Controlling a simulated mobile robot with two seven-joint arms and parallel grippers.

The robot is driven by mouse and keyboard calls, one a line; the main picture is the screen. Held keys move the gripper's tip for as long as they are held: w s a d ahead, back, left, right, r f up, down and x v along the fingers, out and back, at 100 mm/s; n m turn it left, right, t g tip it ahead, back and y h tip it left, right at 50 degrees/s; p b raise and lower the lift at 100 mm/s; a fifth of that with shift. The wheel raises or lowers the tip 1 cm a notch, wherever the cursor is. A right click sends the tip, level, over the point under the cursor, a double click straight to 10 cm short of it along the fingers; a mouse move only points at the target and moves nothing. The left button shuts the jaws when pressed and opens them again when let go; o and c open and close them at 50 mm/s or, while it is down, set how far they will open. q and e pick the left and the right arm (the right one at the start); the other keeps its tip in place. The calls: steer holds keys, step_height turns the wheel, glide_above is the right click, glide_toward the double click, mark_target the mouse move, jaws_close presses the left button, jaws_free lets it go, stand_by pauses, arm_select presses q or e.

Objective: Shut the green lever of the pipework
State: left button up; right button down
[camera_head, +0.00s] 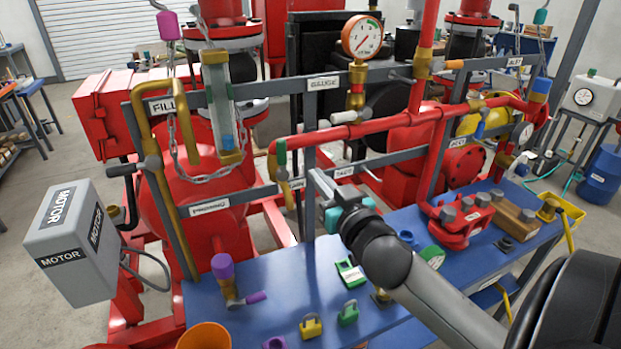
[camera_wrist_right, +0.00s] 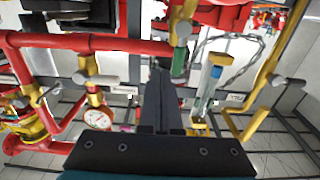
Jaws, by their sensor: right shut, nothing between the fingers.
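The green lever (camera_head: 282,153) stands upright on a brass valve (camera_head: 283,174) at the left, down-turned end of the red pipe. In the right wrist view, which looks upside down, the green lever (camera_wrist_right: 179,63) shows just right of the fingertips and the brass valve (camera_wrist_right: 182,30) above it. My right gripper (camera_head: 316,178) comes in from the lower right in the head view. Its tips are a little right of and below the lever and look apart from it. In the wrist view the fingers (camera_wrist_right: 159,75) are together and empty. My left gripper is not in view.
The red pipe (camera_head: 345,132) and grey frame rails (camera_head: 380,75) run close around the lever. A yellow pipe (camera_head: 172,190) and a sight glass (camera_head: 218,100) with a chain stand left. Below, a blue bench (camera_head: 290,285) holds padlocks and a purple-handled valve (camera_head: 224,272).

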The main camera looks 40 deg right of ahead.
steer(key=shift+b+x, duration=1.25)
steer(key=shift+x, duration=3.75)
steer(key=a, duration=0.2)
steer(key=w+a+r, duration=0.1)
steer(key=a, duration=0.1)
steer(key=shift+a+r+p, duration=0.1)
steer(key=shift+a+p, duration=0.05)
steer(key=shift+p, duration=0.25)
steer(key=a, duration=0.2)
glide_toward(279, 153)
steer(key=shift+w+a+f+b, duration=0.1)
steer(key=shift+w+a+f, duration=0.3)
steer(key=shift+a, duration=0.3)
steer(key=shift+w+a+f+b, duration=0.15)
steer(key=shift+a+f, duration=0.4)
steer(key=shift+a, duration=0.2)
steer(key=shift+w+a+f+b, duration=0.1)
steer(key=shift+w+a+f, duration=0.3)
steer(key=shift+a, duration=0.3)
